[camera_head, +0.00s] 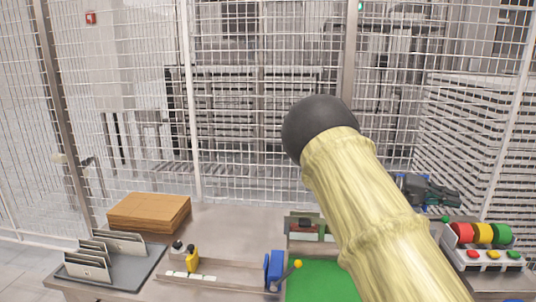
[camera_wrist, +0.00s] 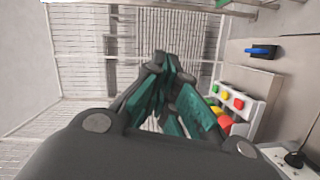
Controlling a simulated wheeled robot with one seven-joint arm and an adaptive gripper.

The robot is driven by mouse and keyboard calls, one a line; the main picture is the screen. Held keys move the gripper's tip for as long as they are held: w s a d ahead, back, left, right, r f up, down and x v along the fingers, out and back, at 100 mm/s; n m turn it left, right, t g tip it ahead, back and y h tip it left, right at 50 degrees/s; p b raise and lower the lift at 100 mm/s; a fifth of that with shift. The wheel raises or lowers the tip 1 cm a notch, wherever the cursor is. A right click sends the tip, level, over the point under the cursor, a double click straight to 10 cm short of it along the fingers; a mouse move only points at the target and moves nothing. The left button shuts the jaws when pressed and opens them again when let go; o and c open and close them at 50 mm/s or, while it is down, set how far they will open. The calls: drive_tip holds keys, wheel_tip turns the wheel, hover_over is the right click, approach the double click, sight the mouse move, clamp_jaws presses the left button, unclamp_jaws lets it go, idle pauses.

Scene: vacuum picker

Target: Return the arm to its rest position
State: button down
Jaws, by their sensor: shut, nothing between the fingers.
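My arm rises through the right half of the head view in a pale yellow sleeve with a dark rounded joint at its top. My gripper (camera_head: 440,192) shows beyond the arm at the right, dark with blue-green parts, above the far side of the table and partly hidden by the sleeve. In the wrist view my gripper (camera_wrist: 165,65) has its dark and teal fingers drawn together, with nothing held between them. Mesh fencing lies behind the fingers there.
The table (camera_head: 225,225) carries a brown block stack (camera_head: 150,212), a tray with upright plates (camera_head: 105,262), a blue part (camera_head: 273,268) and a green mat (camera_head: 318,282). A button box with red, yellow and green domes (camera_head: 478,233) stands right of the arm. Mesh fence (camera_head: 250,120) closes the back.

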wheel_tip(320, 180, down, 17)
drive_tip(key=s+n+t+y+b, duration=0.1)
drive_tip(key=n+y, duration=0.1)
drive_tip(key=n, duration=0.1)
drive_tip(key=s+a+f+n+t+y+b, duration=0.1)
drive_tip(key=s+a+f+y, duration=0.3)
drive_tip(key=f, duration=0.6)
drive_tip(key=s+a+f+n+y+b, duration=0.1)
drive_tip(key=s+a+f, duration=0.1)
drive_tip(key=s+f, duration=0.65)
drive_tip(key=s+a+f+n+t+y+b, duration=0.1)
drive_tip(key=s+a+f+y+b, duration=0.2)
drive_tip(key=f, duration=0.9)
drive_tip(key=s+a+f+t+y+b, duration=0.2)
drive_tip(key=s+a+f+y, duration=0.2)
drive_tip(key=s+a+f, duration=1.2)
drive_tip(key=s+a+r+t+y+b, duration=0.1)
drive_tip(key=s+a+t, duration=0.1)
drive_tip(key=s+a, duration=0.6)
drive_tip(key=s, duration=0.3)
drive_tip(key=shift+a+n+y+b, duration=0.2)
drive_tip(key=shift+n+y+b, duration=0.1)
drive_tip(key=shift+n+b, duration=0.1)
